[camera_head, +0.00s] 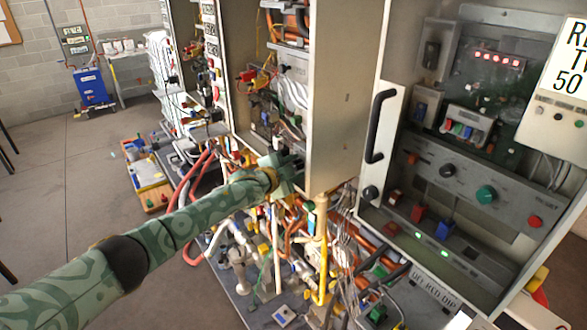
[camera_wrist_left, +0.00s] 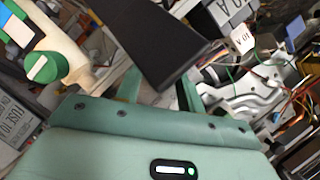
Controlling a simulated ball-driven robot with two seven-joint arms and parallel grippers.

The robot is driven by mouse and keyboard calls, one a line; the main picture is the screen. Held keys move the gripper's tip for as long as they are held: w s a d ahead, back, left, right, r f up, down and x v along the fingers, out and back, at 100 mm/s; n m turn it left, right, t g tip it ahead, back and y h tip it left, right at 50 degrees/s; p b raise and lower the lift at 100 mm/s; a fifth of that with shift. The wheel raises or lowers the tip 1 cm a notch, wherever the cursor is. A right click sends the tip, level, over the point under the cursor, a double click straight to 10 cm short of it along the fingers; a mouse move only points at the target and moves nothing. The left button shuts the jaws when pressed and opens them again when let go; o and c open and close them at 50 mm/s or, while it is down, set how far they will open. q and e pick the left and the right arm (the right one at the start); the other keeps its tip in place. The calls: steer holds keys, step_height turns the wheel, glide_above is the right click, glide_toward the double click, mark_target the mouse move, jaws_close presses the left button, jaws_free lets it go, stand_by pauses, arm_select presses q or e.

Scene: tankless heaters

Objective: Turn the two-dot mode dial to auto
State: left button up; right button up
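A dark panel in the head view carries a green round dial (camera_head: 486,194), a black round dial (camera_head: 447,170) and a red knob (camera_head: 535,221). Dot marks are too small to read, so I cannot tell which is the two-dot dial. My left gripper (camera_head: 290,168) is left of this panel, by the lower edge of a beige cabinet side. In the left wrist view my left gripper (camera_wrist_left: 160,90) has its fingers apart, with a dark bar between or beyond them. A green dial with a white pointer (camera_wrist_left: 42,67) shows there at upper left. My right gripper is out of view.
A black door handle (camera_head: 378,125) stands out left of the panel. The beige cabinet side (camera_head: 343,95) stands beside my left gripper. Pipes, hoses and wires (camera_head: 320,250) crowd the space below. Open floor (camera_head: 60,190) lies at the left.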

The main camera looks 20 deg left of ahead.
arm_select(q)
steer(key=shift+a, duration=0.1)
steer(key=shift+s, duration=0.1)
steer(key=c, duration=0.7)
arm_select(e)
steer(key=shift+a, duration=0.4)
